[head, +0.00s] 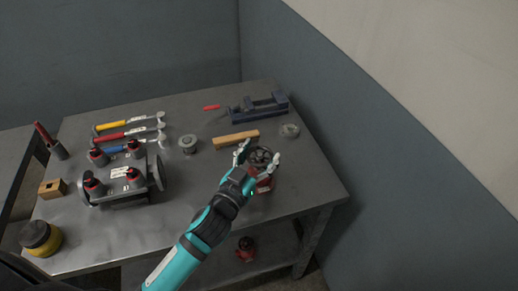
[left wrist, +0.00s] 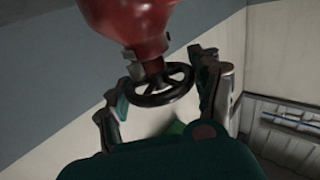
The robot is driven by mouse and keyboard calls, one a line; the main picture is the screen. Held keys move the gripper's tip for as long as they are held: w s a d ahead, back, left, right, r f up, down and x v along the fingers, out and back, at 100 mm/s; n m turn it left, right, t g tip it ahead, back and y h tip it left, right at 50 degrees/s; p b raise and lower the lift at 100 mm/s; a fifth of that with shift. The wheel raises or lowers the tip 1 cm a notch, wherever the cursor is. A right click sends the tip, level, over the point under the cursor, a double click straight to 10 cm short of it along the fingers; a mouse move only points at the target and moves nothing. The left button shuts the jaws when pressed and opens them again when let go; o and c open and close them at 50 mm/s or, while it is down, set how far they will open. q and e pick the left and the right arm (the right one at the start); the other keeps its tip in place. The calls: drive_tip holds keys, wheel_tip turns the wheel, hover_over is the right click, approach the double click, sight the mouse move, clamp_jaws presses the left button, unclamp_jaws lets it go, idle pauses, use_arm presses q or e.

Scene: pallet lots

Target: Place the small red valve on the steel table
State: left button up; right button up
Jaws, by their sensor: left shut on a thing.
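The red valve (head: 264,185), with a dark handwheel, is between the fingers of my left gripper (head: 258,157) over the right part of the steel table (head: 308,178). In the left wrist view its red body (left wrist: 130,25) fills the top and its black handwheel lies between the two fingers (left wrist: 162,85). My left gripper is shut on it. I cannot tell whether its base touches the tabletop. Another red valve (head: 246,249) stands on the shelf below the tabletop. My right gripper is not in view.
A wooden block (head: 236,140), a blue vise (head: 258,107) and a small grey part (head: 289,131) lie behind the gripper. A grey manifold with red-capped valves (head: 124,184) and several hammers (head: 130,122) lie left. The tabletop's front right is clear; a wall runs along the right.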

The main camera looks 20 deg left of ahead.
use_arm(q)
drive_tip(key=shift+f, duration=0.1)
idle(0.3)
drive_tip(key=o, duration=1.7)
drive_tip(key=shift+f, duration=0.2)
drive_tip(key=shift+o, duration=0.2)
drive_tip(key=shift+s+r, duration=0.1)
drive_tip(key=shift+s, duration=0.05)
drive_tip(key=s+a+b, duration=0.2)
drive_tip(key=s, duration=0.9)
drive_tip(key=shift+s+a+b, duration=0.15)
drive_tip(key=shift+s+b, duration=0.15)
